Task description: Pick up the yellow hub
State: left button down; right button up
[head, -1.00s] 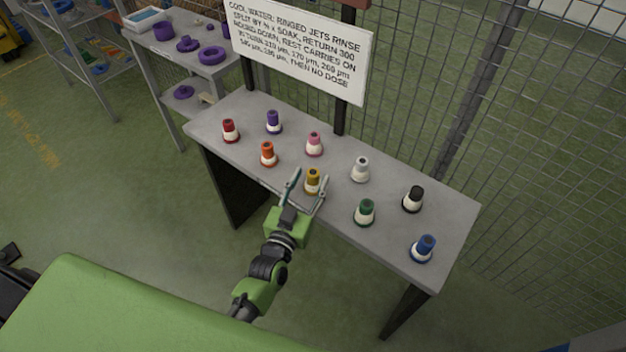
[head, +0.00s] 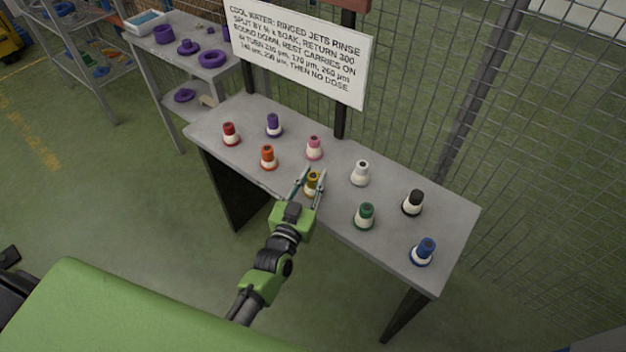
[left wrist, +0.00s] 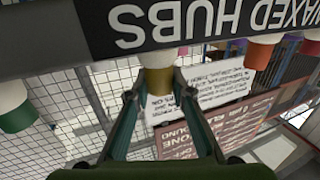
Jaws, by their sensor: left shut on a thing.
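The yellow hub (head: 313,184), with a white lower part, stands on the grey table (head: 400,248) near its front edge. My left gripper (head: 312,183) has its two fingers on either side of the hub and is shut on it. In the left wrist view the yellow hub (left wrist: 159,82) sits between the fingertips (left wrist: 159,98), and the picture is upside down. Whether the hub's base still touches the table I cannot tell. My right gripper is not in view.
Nearby on the table stand an orange hub (head: 268,158), a pink hub (head: 314,148), a green hub (head: 365,216) and a white hub (head: 360,173). Red, purple, black and blue hubs stand farther off. A sign (head: 300,50) and wire fence rise behind.

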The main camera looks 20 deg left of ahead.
pick_arm(q)
jog(key=shift+r, duration=0.7)
jog(key=s+a+r, duration=0.1)
jog(key=s+r, duration=0.7)
jog(key=s, duration=0.2)
jog(key=s+r, duration=0.8)
jog(key=s, duration=0.3)
jog(key=shift+s+a+y+p, duration=0.3)
jog(key=shift+a+p, duration=0.1)
jog(key=shift+p, duration=0.05)
jog(key=shift+f, duration=0.1)
